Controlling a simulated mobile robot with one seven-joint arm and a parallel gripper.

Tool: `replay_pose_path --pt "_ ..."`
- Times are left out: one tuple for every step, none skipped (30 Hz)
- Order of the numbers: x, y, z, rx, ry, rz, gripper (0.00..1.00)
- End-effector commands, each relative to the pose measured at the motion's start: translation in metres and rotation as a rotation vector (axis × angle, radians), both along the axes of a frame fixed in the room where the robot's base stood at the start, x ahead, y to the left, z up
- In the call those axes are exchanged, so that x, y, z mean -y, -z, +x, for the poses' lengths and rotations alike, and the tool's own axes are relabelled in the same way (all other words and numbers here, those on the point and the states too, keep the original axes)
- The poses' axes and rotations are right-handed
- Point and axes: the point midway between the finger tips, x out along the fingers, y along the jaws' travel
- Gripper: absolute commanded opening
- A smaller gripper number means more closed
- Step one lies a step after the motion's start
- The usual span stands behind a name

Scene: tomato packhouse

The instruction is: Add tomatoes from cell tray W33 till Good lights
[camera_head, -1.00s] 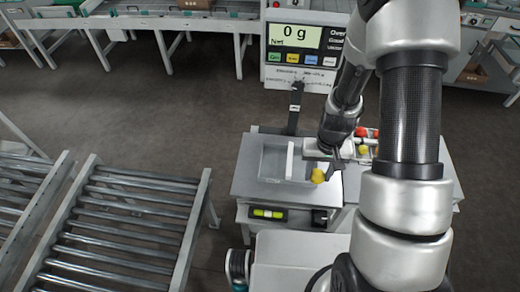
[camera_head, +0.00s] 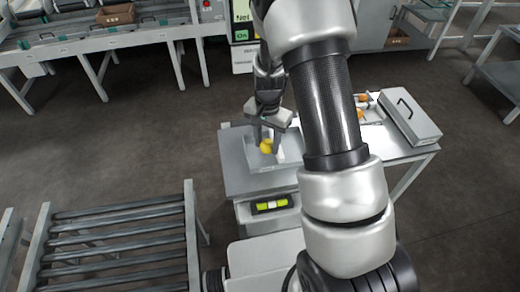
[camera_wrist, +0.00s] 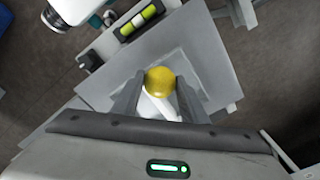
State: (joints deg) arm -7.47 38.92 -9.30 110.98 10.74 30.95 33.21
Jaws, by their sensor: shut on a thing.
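My gripper (camera_head: 265,141) is shut on a yellow tomato (camera_head: 266,147), held over a grey open container (camera_head: 287,150) on the scale's plate (camera_head: 237,176). A tray with orange tomatoes (camera_head: 361,98) stands right of the scale, partly hidden by my arm; no label is readable.
A grey lidded box with a handle (camera_head: 410,116) stands on the side table (camera_head: 400,150), right of the tray. A roller conveyor (camera_head: 120,240) lies at lower left. Benches line the back; dark floor between is clear.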

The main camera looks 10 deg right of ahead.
Motion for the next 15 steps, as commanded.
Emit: replay_pose_path --pt "-0.001 0.017 0.013 0.009 0.095 0.0 0.28" --pt "-0.001 0.017 0.018 0.009 0.153 0.001 0.28" --pt "-0.002 0.017 0.024 0.008 0.222 0.002 0.28" --pt "-0.003 0.016 0.027 0.007 0.269 0.003 0.28" --pt "-0.003 0.016 0.03 0.007 0.308 0.004 0.28" --pt "-0.004 0.014 0.034 0.007 0.354 0.005 0.28" --pt "-0.004 0.013 0.035 0.006 0.381 0.005 0.28" --pt "-0.004 0.012 0.037 0.005 0.403 0.005 0.28" --pt "-0.005 0.011 0.039 0.006 0.424 0.006 0.28" --pt "-0.005 0.01 0.039 0.005 0.436 0.006 0.28" --pt "-0.005 0.01 0.039 0.005 0.443 0.006 0.28" --pt "-0.005 0.011 0.039 0.003 0.448 0.006 0.28" --pt "-0.005 0.011 0.039 0.003 0.449 0.006 0.28" --pt "-0.005 0.013 0.039 0.003 0.449 0.005 0.28" --pt "-0.005 0.015 0.039 0.003 0.448 0.005 0.28"
